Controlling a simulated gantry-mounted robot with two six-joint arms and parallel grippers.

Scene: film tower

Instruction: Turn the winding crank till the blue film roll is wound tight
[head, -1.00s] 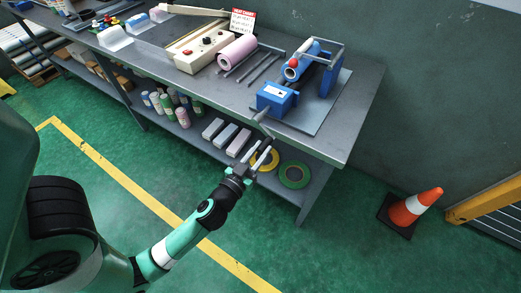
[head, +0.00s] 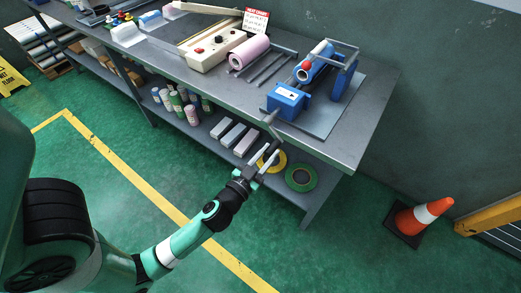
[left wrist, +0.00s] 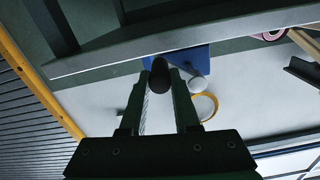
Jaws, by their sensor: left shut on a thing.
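The film winder stands on the right end of the bench, with the blue film roll (head: 316,65) in its frame and a blue box (head: 288,101) at its front. The winding crank (head: 269,121) comes off the front of the box, past the bench edge, with a dark handle (head: 272,147). My left gripper (head: 268,158) is at this handle, below the bench top. In the left wrist view the dark handle (left wrist: 160,76) sits between my left fingers, which are shut on it. How tight the film is cannot be told. My right gripper is not in view.
A pink roll (head: 250,52) and a cream control box (head: 215,48) stand left of the winder on the bench (head: 350,140). The lower shelf holds bottles, blocks, a yellow ring and a green ring (head: 301,178). An orange cone (head: 424,213) stands on the floor at right.

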